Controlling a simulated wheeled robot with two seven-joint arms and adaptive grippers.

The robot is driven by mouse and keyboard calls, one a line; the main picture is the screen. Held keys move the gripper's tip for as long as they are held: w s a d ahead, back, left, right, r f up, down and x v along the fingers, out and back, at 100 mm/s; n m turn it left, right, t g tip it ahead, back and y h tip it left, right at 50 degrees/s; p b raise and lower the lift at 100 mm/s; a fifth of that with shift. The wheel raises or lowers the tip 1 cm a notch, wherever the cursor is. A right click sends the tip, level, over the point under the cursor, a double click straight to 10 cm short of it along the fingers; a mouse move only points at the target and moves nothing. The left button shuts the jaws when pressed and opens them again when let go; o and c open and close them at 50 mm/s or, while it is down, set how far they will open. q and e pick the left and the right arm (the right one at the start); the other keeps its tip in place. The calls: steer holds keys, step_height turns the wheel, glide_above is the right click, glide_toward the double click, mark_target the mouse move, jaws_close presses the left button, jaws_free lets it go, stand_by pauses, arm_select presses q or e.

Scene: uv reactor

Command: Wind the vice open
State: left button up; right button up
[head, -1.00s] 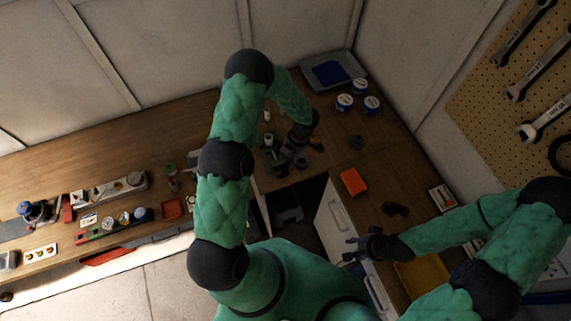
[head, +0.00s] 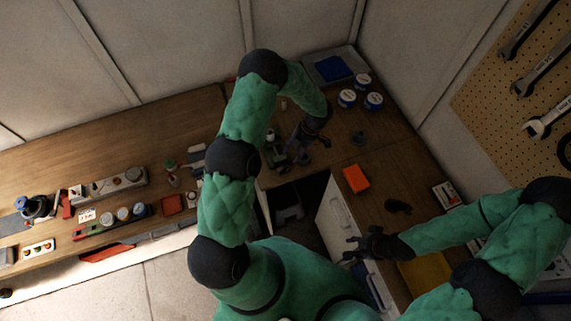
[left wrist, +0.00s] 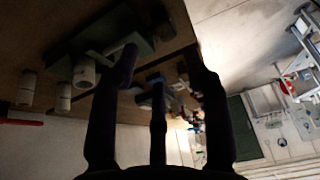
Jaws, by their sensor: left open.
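A small dark green device, probably the vice (head: 275,153), stands on the bench near its front edge, partly hidden by my left arm. My left gripper (head: 299,148) is just right of it, low over the bench, apart from it as far as I can tell. In the left wrist view, the left gripper's dark fingers (left wrist: 158,85) are spread with nothing between them. A green body with a pale bar (left wrist: 108,50) shows beyond the left finger; its handle cannot be made out. My right gripper (head: 352,250) has its fingers apart and empty, by the open white drawer front.
An orange tray (head: 356,179) lies on the right bench. White tubs (head: 373,101) and a grey tray (head: 319,70) with a blue sheet stand in the back corner. Several tools and parts fill the left bench. An open drawer (head: 326,213) is below the front edge.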

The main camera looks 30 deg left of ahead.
mark_target(285, 165)
arm_select(q)
steer(key=p+x, duration=0.1)
steer(key=x, duration=0.9)
steer(key=c, duration=0.9)
